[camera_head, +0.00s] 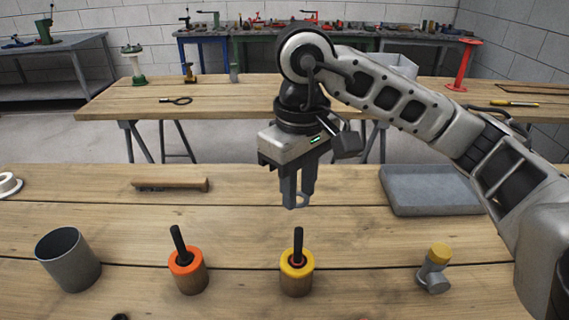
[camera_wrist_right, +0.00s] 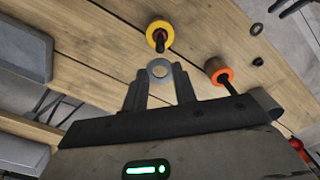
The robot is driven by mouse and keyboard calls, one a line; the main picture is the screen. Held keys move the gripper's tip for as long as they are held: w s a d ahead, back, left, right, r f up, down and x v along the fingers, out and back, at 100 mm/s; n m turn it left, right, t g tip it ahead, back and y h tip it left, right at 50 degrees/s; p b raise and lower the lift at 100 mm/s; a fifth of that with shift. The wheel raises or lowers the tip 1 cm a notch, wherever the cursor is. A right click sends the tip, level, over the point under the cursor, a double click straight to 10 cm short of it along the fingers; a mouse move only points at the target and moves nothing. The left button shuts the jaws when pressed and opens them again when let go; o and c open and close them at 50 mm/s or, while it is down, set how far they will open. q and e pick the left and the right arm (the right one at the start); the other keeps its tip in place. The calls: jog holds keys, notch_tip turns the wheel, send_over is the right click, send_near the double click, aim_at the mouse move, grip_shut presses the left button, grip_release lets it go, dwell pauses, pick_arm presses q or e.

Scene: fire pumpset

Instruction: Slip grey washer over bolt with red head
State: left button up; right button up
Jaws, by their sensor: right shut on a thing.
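My right gripper (camera_head: 298,200) is shut on the grey washer (camera_head: 303,204), held by its edge at the fingertips; the washer also shows in the wrist view (camera_wrist_right: 152,68). Below it, apart, stands a black bolt shank (camera_head: 298,243) rising from a yellow collar on a wooden block (camera_head: 297,283). A thin red ring (camera_head: 298,264) shows around the foot of this shank. To the left, another black shank (camera_head: 178,240) leans slightly from an orange-red collar (camera_head: 185,261) on a similar block. My left gripper is out of view.
A grey cup (camera_head: 68,260) stands at the left, with a wooden-handled tool (camera_head: 170,185) behind. A grey tray (camera_head: 430,190) lies at the right. A grey part with a yellow cap (camera_head: 438,256) sits in front of the tray. The table between the blocks is clear.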

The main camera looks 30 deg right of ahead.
aim_at(299, 229)
jog(key=shift+s+r, duration=0.1)
jog(key=shift+s, duration=0.3)
jog(key=shift+b, duration=0.3)
jog(key=shift+f, duration=0.35)
jog(key=shift+f+b, duration=0.65)
jog(key=shift+b, duration=0.2)
jog(key=shift+f+b, duration=1.65)
jog(key=shift+b, duration=0.05)
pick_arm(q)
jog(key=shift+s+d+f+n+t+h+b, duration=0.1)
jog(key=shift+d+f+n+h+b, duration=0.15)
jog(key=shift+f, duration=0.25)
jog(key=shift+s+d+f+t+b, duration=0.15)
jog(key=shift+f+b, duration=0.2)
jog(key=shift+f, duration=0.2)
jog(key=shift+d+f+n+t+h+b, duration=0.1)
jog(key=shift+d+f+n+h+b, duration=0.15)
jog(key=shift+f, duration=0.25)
pick_arm(e)
jog(key=shift+f, duration=0.9)
